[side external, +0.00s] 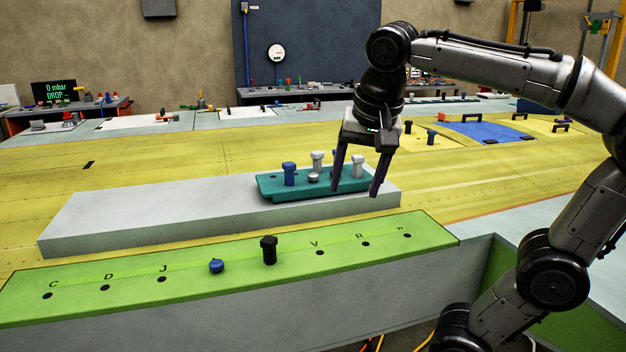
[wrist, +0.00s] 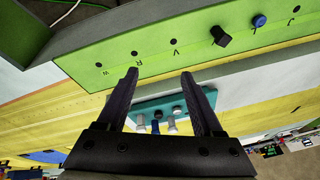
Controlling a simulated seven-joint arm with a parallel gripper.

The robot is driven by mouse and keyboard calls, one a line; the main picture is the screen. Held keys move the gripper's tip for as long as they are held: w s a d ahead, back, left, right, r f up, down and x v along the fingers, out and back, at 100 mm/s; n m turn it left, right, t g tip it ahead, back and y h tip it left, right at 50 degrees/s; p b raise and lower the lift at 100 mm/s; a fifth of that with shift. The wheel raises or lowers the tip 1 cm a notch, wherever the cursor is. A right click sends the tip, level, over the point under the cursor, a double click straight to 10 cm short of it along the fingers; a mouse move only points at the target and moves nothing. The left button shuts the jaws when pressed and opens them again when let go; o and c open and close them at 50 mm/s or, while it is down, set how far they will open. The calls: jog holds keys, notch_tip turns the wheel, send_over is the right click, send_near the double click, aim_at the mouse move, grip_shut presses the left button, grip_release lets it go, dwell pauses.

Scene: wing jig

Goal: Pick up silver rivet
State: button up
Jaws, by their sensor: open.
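A teal tray (side external: 268,187) sits on a long grey block (side external: 150,217). On it, in the side view, stand a pale silver-grey rivet (side external: 318,160) at the back, another pale silver-grey rivet (side external: 357,167) at the right, a low silver round-headed piece (side external: 313,178) at the front and a blue rivet (side external: 289,172) at the left. My gripper (side external: 357,184) is open and empty, pointing down by the tray's right part. The right rivet shows between its fingers in the side view. In the wrist view, the tray (wrist: 190,102) and its rivets lie beyond my open fingers (wrist: 158,73).
A green rail (side external: 120,270) with lettered holes runs in front of the block. It holds a black rivet (side external: 268,250) and a low blue piece (side external: 216,265). A blue panel (side external: 485,131) with black handles lies at the back right. The block's left part is clear.

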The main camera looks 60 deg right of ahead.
jog(key=w+d+r+m+g+h, duration=0.1)
jog(key=w+d+r+m+g, duration=0.1)
jog(key=w+d+r+m, duration=0.4)
jog(key=m+g, duration=0.2)
jog(key=m, duration=0.2)
send_near(312, 174)
jog(key=f, duration=0.2)
jog(key=f+g, duration=0.1)
jog(key=shift+d+h, duration=0.35)
jog(key=shift+h, duration=0.05)
jog(key=shift+x, duration=2.85)
jog(key=shift+w, duration=0.15)
grip_shut()
